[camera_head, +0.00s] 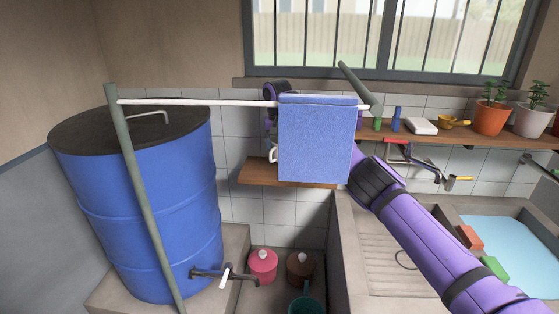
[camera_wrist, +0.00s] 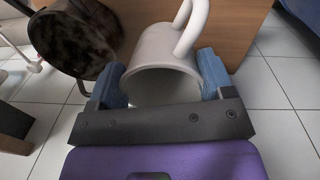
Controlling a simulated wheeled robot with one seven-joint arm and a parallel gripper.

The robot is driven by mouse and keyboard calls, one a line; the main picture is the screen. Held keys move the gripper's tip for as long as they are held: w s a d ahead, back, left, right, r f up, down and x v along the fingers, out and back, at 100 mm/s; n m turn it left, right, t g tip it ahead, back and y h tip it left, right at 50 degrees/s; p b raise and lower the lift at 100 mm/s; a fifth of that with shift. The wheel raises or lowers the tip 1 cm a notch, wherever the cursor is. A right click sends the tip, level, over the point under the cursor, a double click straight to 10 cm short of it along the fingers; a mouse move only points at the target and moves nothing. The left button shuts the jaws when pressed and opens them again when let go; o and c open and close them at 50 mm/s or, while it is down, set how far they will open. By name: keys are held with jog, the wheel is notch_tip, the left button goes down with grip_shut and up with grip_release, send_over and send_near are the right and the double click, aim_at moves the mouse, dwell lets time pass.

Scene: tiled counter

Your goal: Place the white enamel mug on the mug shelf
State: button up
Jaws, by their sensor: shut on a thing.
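The white enamel mug (camera_wrist: 160,48) is between the blue fingers of my gripper (camera_wrist: 160,82) in the wrist view. My gripper is shut on it. The mug's handle points up and to the right, and its open end faces the wrist camera. A brown wooden shelf (camera_head: 257,171) is on the tiled wall in the head view, partly behind the towel. A small white curved piece, likely the mug's handle (camera_head: 272,154), shows just above it at the towel's left edge. The towel hides my gripper there. A wooden board (camera_wrist: 236,30) lies just beyond the mug in the wrist view; contact cannot be told.
A blue towel (camera_head: 317,140) hangs from a white rail (camera_head: 200,103) in front of my arm. A blue drum (camera_head: 150,200) stands left. A sill with plant pots (camera_head: 491,118) and a sink (camera_head: 510,243) are right. A dark round object (camera_wrist: 75,38) is close to the left finger.

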notch_tip(320, 180, down, 5)
jog(key=shift+f, duration=0.25)
jog(key=shift+f, duration=0.15)
dwell(0.3)
jog(key=o, duration=1)
jog(key=r, duration=1.2)
jog(key=shift+a+r, duration=0.15)
jog(key=shift+a, duration=0.15)
